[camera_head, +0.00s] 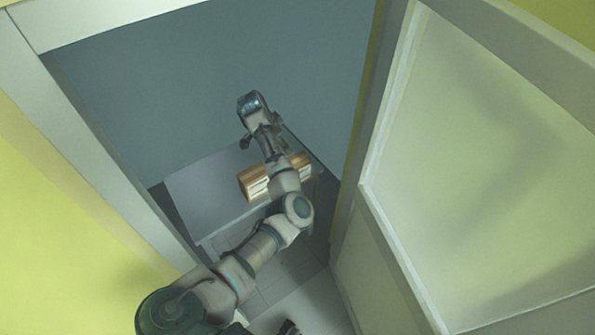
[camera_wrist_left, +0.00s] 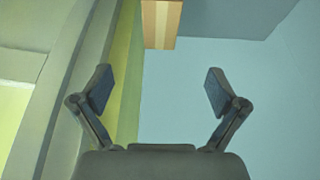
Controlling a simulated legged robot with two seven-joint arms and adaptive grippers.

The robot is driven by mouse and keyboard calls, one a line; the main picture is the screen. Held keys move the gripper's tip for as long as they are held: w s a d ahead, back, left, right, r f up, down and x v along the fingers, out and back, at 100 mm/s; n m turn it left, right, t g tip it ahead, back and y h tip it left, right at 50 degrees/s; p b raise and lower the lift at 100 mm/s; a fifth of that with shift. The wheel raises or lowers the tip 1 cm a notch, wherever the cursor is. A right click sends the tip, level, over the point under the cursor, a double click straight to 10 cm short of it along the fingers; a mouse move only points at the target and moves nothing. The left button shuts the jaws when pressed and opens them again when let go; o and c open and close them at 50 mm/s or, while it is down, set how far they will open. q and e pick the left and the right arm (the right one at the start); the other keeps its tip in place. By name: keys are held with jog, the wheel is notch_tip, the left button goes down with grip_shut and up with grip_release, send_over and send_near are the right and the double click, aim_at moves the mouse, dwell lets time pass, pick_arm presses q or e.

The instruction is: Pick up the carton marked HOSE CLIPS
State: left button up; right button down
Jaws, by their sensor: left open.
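A brown carton (camera_head: 251,184) with a pale label lies on a grey surface in the head view. My left forearm crosses in front of its middle, and the label's print is too small to read. In the left wrist view a brown, striped box (camera_wrist_left: 161,20) shows at the top edge, cut off by the frame, beyond the fingers and apart from them. My left gripper (camera_head: 260,130) is over the back of the grey surface. In the wrist view the left gripper (camera_wrist_left: 158,88) has its fingers wide apart with nothing between them.
The grey cabinet top (camera_head: 195,190) stands inside a doorway. The pale left door frame (camera_head: 95,130) and an opened panelled door (camera_head: 455,170) on the right flank my arm. Tiled floor (camera_head: 310,300) shows in front. A small dark part at the bottom edge is unclear.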

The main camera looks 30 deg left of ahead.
aim_at(294, 161)
pick_arm(q)
jog(key=b+x, duration=0.3)
jog(key=x, duration=0.8)
jog(key=shift+f, duration=0.35)
jog(key=shift+w+f, duration=0.2)
jog(key=shift+f, duration=0.25)
jog(key=shift+b+x, duration=0.7)
jog(key=shift+x, duration=0.4)
jog(key=b+x, duration=0.1)
jog(key=x, duration=0.1)
jog(key=shift+w+f, duration=0.15)
jog(key=shift+f, duration=0.15)
jog(key=shift+r, duration=0.1)
pick_arm(e)
jog(key=w+a+r+t, duration=0.1)
jog(key=w+r+t, duration=0.1)
jog(key=r, duration=0.9)
jog(key=shift+w+r+t+y, duration=0.3)
jog(key=shift+w+r+t, duration=0.1)
jog(key=shift+w, duration=0.5)
pick_arm(q)
jog(key=shift+f+p, duration=0.3)
jog(key=shift+p, duration=0.1)
pick_arm(e)
jog(key=shift+w+r, duration=0.1)
jog(key=shift+r, duration=0.2)
pick_arm(q)
jog(key=c, duration=1.6)
